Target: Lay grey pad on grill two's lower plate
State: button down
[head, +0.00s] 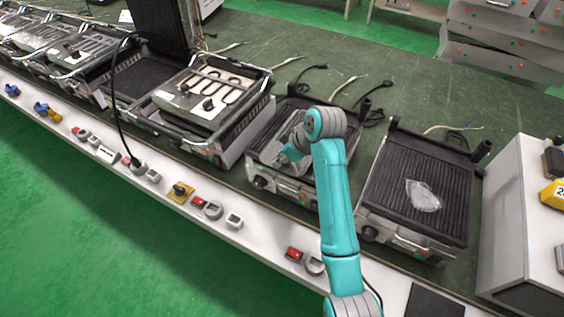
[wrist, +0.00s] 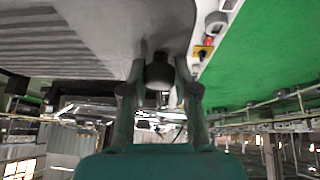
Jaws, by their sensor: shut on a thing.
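My gripper (head: 288,155) is over the ribbed lower plate of the middle grill (head: 282,186), reaching down with my teal arm partly in front of it. In the wrist view my gripper (wrist: 162,55) is shut on a smooth grey pad (wrist: 115,28). The pad extends beyond the fingertips, beside the ribbed plate (wrist: 40,40). The grey pad also shows in the head view (head: 291,130), lying over the middle grill's plate. Whether the pad rests fully on the plate I cannot tell.
A grill (head: 440,160) to the right has a pale irregular piece (head: 422,195) on its ribbed plate. Cables lie behind on the green bench (head: 330,55). Switches and knobs line the white front ledge (head: 255,240).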

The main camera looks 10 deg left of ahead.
jog(key=shift+f, duration=1.35)
jog(key=c, duration=0.9)
grip_release()
jog(key=shift+f, duration=0.1)
jog(key=shift+o, duration=0.2)
jog(key=v, duration=1.2)
